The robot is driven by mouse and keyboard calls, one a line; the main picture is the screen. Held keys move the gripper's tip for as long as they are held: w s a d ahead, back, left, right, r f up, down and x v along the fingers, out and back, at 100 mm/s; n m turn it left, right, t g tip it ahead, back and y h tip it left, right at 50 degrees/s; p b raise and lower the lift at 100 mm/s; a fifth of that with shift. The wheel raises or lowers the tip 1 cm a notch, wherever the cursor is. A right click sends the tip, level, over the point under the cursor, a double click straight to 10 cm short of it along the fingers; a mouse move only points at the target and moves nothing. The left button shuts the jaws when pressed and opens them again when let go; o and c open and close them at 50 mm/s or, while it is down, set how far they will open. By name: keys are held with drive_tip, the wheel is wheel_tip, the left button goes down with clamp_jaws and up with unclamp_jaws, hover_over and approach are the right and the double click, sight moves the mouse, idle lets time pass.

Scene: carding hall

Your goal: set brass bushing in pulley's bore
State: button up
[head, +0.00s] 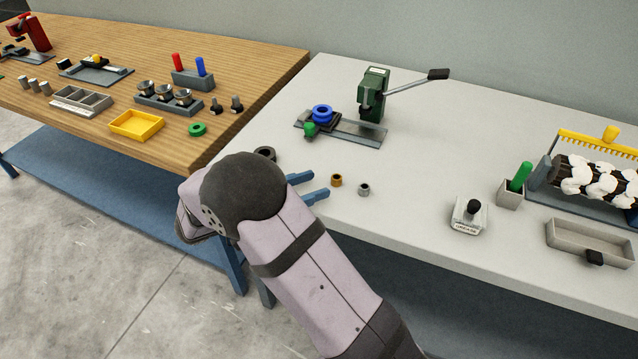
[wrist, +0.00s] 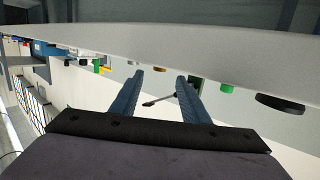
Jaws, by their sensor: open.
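The brass bushing (head: 336,181) is a small ring with a dark hole. It stands upright on the pale bench in the head view, just right of my fingertips. The blue pulley (head: 322,114) sits on a dark block on the press's base plate, farther back; its bore is hard to make out at this size. My gripper (head: 320,184) points right, blue fingers spread and nothing between them. In the wrist view my gripper (wrist: 160,77) also shows parted fingers. I cannot tell whether the fingers straddle the bushing or stop short of it.
A grey bushing (head: 364,190) stands right of the brass one. A dark ring (head: 265,153) lies behind my wrist. The green lever press (head: 373,95) stands behind, with a green knob (head: 309,130) near the pulley. A grease tin (head: 468,216) is at right. Bench between is clear.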

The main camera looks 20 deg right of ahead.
sight(332, 179)
drive_tip(key=shift+d+f+b, duration=0.15)
drive_tip(key=shift+f+b, duration=0.05)
drive_tip(key=shift+b, duration=0.1)
drive_tip(key=shift+d+r, duration=0.1)
drive_tip(key=shift+d, duration=0.3)
drive_tip(key=shift+p+x, duration=0.7)
drive_tip(key=shift+x, duration=2.6)
drive_tip(key=shift+w, duration=0.1)
clamp_jaws()
